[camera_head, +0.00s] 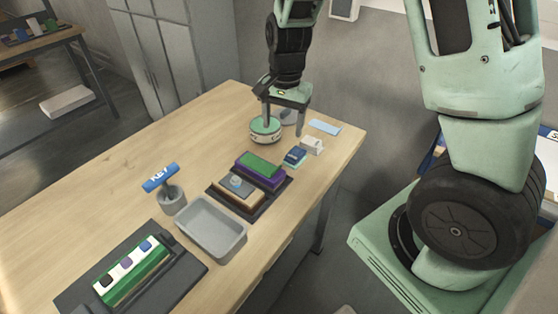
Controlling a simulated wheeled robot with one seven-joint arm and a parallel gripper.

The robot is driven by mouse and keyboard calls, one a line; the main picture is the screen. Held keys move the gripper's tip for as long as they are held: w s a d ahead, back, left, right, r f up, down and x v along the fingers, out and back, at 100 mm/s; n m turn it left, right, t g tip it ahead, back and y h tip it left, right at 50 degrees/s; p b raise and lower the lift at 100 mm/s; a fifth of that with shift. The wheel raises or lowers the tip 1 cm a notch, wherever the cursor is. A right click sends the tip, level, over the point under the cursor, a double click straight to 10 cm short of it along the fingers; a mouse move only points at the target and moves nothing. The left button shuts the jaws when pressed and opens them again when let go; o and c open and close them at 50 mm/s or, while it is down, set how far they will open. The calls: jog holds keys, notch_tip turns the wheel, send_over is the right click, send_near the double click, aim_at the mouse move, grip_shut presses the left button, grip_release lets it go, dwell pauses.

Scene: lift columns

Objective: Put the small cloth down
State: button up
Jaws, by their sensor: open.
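A small light-blue cloth (325,127) lies flat on the wooden table near its far right edge. My gripper (282,126) points down over the table, just left of the cloth. Its two fingers are apart, and nothing shows held between them. The cloth looks separate from the fingers. A round green-topped tin (264,128) stands at the left finger. Part of a grey round item (289,117) shows behind the fingers. The exact height of the fingertips above the table is hard to tell.
Small blue and white boxes (295,156) (312,145) sit in front of the gripper. A dark tray (223,203) holds colored blocks. A grey bin (211,227), a cup with a blue KEY tag (172,200) and a dark mat (77,295) are nearer. The table's left side is clear.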

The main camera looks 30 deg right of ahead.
jog(key=s+a+r+n, duration=0.2)
jog(key=s+a+n, duration=0.2)
jog(key=a, duration=0.2)
jog(key=s+a+r+n, duration=0.3)
jog(key=s+a+n, duration=0.1)
jog(key=a, duration=0.2)
jog(key=s+a+r+n, duration=0.1)
jog(key=s+a+n, duration=0.2)
jog(key=s+n, duration=0.2)
jog(key=s+a+r+n, duration=0.2)
jog(key=s+a+n, duration=0.2)
jog(key=s, duration=0.5)
jog(key=shift+s+n, duration=0.4)
jog(key=shift+n, duration=0.7)
jog(key=shift+o, duration=0.5)
